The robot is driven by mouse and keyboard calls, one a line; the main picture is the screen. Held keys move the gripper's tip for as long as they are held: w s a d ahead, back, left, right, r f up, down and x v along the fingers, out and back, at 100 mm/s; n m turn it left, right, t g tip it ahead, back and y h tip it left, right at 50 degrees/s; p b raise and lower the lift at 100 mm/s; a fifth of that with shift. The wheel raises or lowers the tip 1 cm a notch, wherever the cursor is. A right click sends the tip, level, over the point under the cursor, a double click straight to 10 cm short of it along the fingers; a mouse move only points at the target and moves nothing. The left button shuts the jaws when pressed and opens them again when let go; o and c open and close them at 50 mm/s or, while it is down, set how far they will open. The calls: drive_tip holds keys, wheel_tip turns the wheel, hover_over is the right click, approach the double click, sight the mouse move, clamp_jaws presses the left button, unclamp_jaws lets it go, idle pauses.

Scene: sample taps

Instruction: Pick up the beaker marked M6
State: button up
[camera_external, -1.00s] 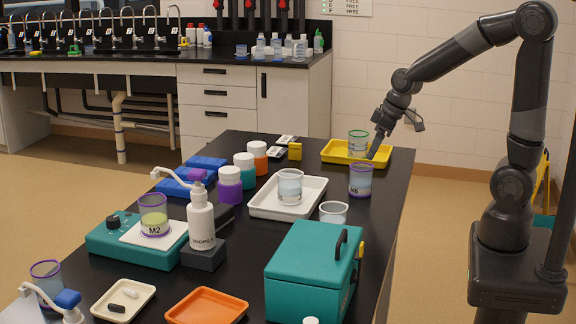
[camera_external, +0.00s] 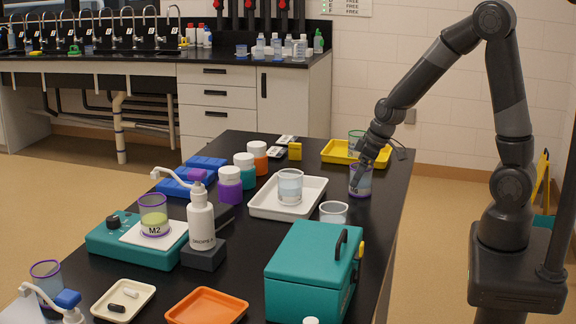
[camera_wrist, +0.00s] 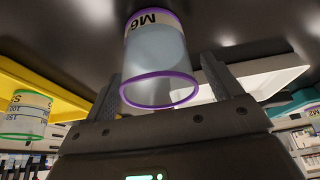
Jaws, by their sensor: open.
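The beaker marked M6 (camera_external: 361,188) is clear with a purple rim and pale blue contents. It stands upright on the black bench, in front of the yellow tray. My gripper (camera_external: 362,176) is over it, pointing down, and hides part of its rim and side. In the wrist view the beaker (camera_wrist: 156,52) appears upside down, label visible, its purple rim towards my palm. The fingers of my gripper (camera_wrist: 162,78) are open, one on each side of the beaker. How far down its sides they reach is hard to tell.
A yellow tray (camera_external: 337,157) holding a green-rimmed beaker (camera_external: 355,136) lies just behind. A white tray (camera_external: 262,208) with a beaker (camera_external: 290,187) is to the left. A clear cup (camera_external: 333,213) and a teal box (camera_external: 308,280) stand nearer the camera.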

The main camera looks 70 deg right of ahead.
drive_tip(key=shift+w+f, duration=0.1)
drive_tip(key=shift+f, duration=0.15)
drive_tip(key=c, duration=1.1)
drive_tip(key=shift+r, duration=0.1)
